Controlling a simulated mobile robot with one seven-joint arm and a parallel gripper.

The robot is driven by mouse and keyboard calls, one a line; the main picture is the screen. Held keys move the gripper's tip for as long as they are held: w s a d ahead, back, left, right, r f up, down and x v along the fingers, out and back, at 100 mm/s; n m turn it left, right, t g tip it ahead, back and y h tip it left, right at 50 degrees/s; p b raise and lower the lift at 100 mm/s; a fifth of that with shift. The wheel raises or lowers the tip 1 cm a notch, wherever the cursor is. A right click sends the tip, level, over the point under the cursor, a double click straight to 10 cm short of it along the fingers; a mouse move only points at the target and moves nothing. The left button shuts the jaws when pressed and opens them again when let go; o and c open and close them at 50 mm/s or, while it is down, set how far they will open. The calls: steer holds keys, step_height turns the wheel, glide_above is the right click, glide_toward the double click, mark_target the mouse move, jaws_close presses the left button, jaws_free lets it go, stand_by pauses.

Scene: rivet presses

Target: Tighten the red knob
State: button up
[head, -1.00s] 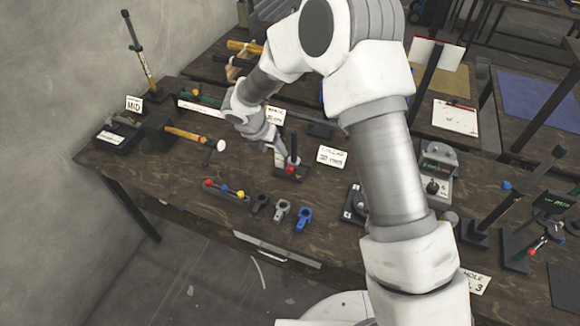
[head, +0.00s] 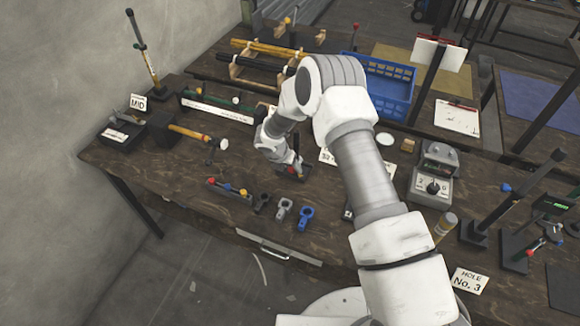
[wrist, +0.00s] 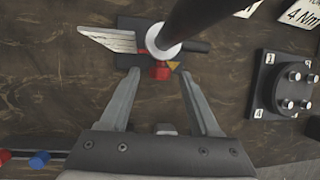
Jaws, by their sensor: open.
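The red knob (wrist: 160,71) shows in the wrist view at the foot of a dark upright post (wrist: 190,22) with a white collar (wrist: 163,43). The post stands on a small dark base plate (wrist: 126,58). A small yellow pointer lies just right of the knob. My gripper (wrist: 159,77) is open, its fingers on either side of the knob with a gap to each. I cannot tell how high the fingertips are above it. In the head view my gripper (head: 286,161) is at this post on the bench, and the knob there is mostly hidden.
A black block with several metal studs (wrist: 288,84) stands to the right in the wrist view. A rack with coloured knobs (head: 229,190) and several ring clamps (head: 284,208) lie along the front of the bench (head: 180,165). A blue crate (head: 385,85) stands behind.

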steer(key=shift+d+f, duration=0.1)
steer(key=shift+f, duration=0.2)
steer(key=shift+c, duration=0.2)
jaws_close()
